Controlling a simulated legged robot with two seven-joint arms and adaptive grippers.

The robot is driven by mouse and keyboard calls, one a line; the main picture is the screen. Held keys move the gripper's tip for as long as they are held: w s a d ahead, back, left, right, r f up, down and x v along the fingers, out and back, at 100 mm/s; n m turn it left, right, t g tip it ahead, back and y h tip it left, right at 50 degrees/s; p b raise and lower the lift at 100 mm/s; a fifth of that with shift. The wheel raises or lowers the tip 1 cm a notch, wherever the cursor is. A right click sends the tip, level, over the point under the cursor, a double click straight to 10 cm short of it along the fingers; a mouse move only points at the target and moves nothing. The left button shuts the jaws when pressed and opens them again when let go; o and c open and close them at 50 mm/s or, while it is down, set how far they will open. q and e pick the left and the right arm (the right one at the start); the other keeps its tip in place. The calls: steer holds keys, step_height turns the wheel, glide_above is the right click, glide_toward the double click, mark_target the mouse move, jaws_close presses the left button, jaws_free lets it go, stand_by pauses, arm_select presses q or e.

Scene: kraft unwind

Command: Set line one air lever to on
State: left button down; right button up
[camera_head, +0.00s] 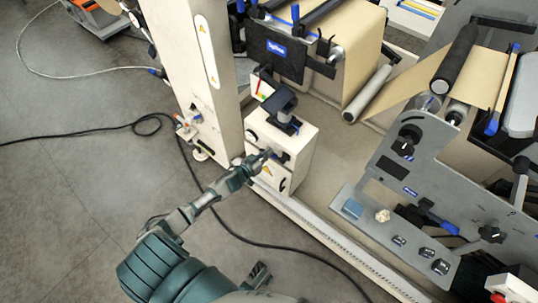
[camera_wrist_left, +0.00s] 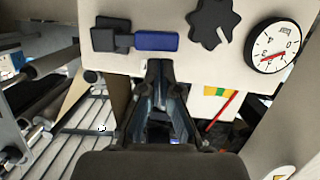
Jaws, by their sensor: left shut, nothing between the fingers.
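A white cabinet (camera_head: 294,139) stands beside the pale upright column. In the left wrist view, its white panel carries a lever with a blue handle (camera_wrist_left: 156,41) on a black mount (camera_wrist_left: 112,35). The handle lies sideways in that picture. I cannot read any label telling its line or setting. My left gripper (camera_head: 267,155) reaches the cabinet's near face. In the left wrist view, the left gripper (camera_wrist_left: 160,66) is shut and empty, with its tips just below the blue handle. I cannot tell whether they touch it.
A black lobed knob (camera_wrist_left: 213,24) and a round gauge (camera_wrist_left: 270,50) sit beside the lever. A black device (camera_head: 283,102) tops the cabinet. The pale column (camera_head: 207,77) stands close left. Roller machinery (camera_head: 420,155) fills the right. A black cable (camera_head: 235,231) crosses the open floor.

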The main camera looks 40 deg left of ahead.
arm_select(q)
steer(key=shift+d+f, duration=0.1)
steer(key=shift+f, duration=0.2)
arm_select(e)
steer(key=shift+w+a+r+t, duration=0.1)
steer(key=shift+w+a+t, duration=0.1)
steer(key=shift+w+t, duration=0.35)
steer(key=shift+w, duration=0.1)
arm_select(q)
steer(key=shift+f, duration=0.1)
arm_select(e)
steer(key=shift+g, duration=0.25)
